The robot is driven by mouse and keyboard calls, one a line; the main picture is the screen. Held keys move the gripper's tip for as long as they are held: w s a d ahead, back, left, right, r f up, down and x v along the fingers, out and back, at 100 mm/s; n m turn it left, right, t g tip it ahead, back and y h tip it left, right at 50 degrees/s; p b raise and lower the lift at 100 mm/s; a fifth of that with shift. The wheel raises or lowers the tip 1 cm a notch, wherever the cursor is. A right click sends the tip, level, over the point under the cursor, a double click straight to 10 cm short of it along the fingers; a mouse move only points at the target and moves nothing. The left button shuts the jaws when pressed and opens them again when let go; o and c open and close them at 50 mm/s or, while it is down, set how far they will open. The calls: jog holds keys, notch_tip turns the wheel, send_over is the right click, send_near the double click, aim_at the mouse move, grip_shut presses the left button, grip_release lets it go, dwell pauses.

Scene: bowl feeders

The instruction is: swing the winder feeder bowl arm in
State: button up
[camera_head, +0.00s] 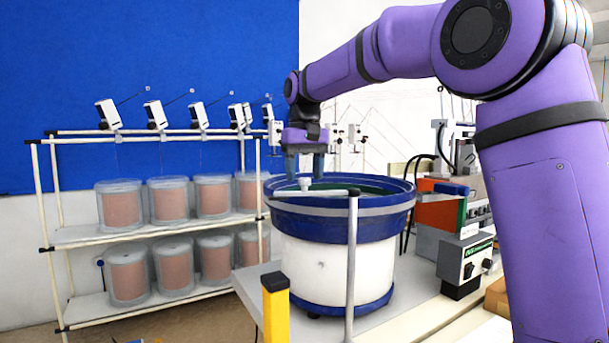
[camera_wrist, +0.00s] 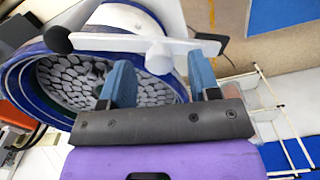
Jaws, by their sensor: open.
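The winder feeder bowl (camera_head: 330,210) is a blue bowl on a white drum. The wrist view shows grey parts inside the bowl (camera_wrist: 20,75). Its arm is a pale bar (camera_head: 330,192) running left from the top of a grey post (camera_head: 351,265) across the bowl's near side. In the wrist view the bar (camera_wrist: 105,43) has a dark round cap (camera_wrist: 57,39) at its left end and a white knob (camera_wrist: 158,58). My gripper (camera_head: 305,178) is open, above the bowl's near left part. In the wrist view my gripper (camera_wrist: 160,72) has its blue fingers on either side of the knob; contact cannot be told.
A rack (camera_head: 150,232) with several copper-coloured spools stands at the left. A yellow post (camera_head: 276,310) stands in front of the bowl. A control box (camera_head: 466,262) and other machinery are at the right.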

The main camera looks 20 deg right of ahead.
jog(key=shift+f, duration=0.45)
grip_shut()
